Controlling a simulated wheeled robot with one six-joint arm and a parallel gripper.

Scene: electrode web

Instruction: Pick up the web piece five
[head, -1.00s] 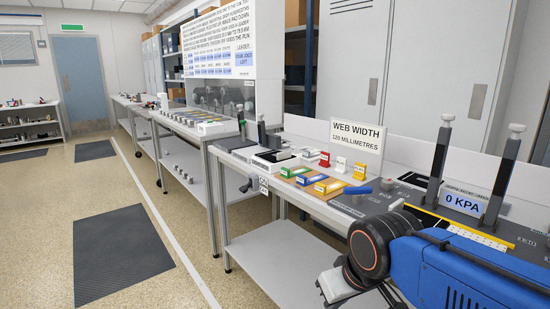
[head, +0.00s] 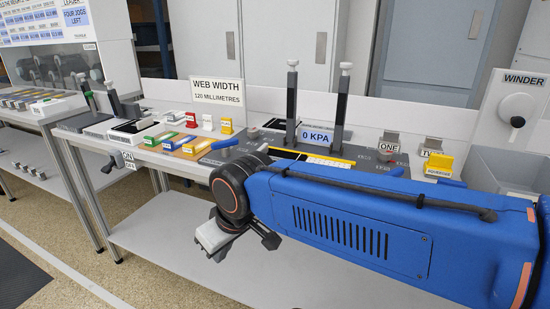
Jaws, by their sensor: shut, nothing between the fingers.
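I cannot make out which thing is web piece five; no label reading "five" is legible. Small silvery pieces lie in the tray on the left bench (head: 22,97), too small to tell apart. My gripper (head: 226,243) is shut and empty, hanging in front of the nearer bench's front edge, below its top. It touches nothing that I can see.
The nearer bench (head: 150,160) carries a "WEB WIDTH 120 MILLIMETRES" sign (head: 217,90), two dark posts and a "0 KPA" display (head: 315,135). A winder (head: 518,110) stands at right. Grey lockers are behind. Floor at lower left is clear.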

